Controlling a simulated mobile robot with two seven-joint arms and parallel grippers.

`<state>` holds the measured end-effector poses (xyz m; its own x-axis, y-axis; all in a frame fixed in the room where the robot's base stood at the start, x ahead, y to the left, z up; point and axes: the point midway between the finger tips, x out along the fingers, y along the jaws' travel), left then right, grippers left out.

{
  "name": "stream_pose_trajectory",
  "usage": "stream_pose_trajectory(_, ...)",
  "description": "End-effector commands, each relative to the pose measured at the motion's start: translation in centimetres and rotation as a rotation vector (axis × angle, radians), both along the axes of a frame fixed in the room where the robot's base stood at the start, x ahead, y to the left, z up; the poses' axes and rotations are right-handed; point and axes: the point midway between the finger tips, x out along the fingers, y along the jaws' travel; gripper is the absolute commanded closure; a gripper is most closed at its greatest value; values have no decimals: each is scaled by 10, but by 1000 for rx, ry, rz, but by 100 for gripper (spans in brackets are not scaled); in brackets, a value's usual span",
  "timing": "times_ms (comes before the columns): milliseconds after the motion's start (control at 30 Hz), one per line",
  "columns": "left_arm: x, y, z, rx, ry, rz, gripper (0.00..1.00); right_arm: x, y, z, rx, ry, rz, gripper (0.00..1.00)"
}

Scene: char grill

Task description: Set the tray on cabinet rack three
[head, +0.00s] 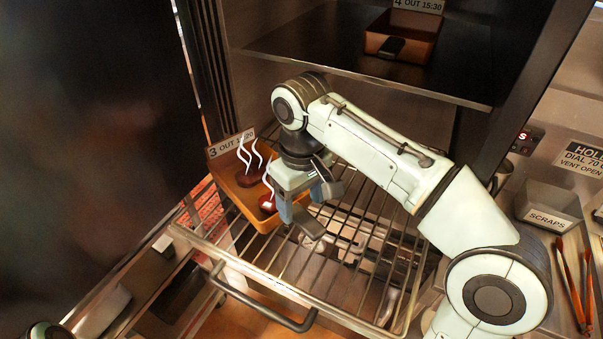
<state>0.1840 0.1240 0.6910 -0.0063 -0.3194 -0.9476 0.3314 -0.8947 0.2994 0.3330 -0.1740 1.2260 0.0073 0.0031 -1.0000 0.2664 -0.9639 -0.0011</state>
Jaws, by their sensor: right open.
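An orange-brown tray (234,202) sits on the left part of a pulled-out wire rack (310,282) in the cabinet. A label reading 3 OUT stands at its back edge, and dark red pieces with white wavy steam marks lie in it. My right gripper (308,215) is open at the tray's right side. Its fingers point down over the rack, and I cannot tell whether one touches the tray. The gripper hides part of the tray's right edge. My left gripper is out of view; only a bit of that arm (48,330) shows at the bottom left corner.
A dark shelf (330,62) above holds another tray (418,53) labelled 4 OUT 15:30. A handle bar (255,308) runs along the rack's front. A SCRAPS bin (548,207) and tongs (572,285) are at the right. The rack's right part is bare.

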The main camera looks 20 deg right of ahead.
Motion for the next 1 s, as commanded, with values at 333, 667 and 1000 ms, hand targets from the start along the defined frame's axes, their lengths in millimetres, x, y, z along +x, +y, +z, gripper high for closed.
stream_pose_trajectory(333,1,0,1,0,-1,0,57,0,1,70,3,-4,2,33)
stream_pose_trajectory(667,1,0,1,0,-1,0,57,0,0,88,1,-3,1,33)
stream_pose_trajectory(1000,1,0,1,0,-1,-1,57,0,0,90,1,-3,0,33)
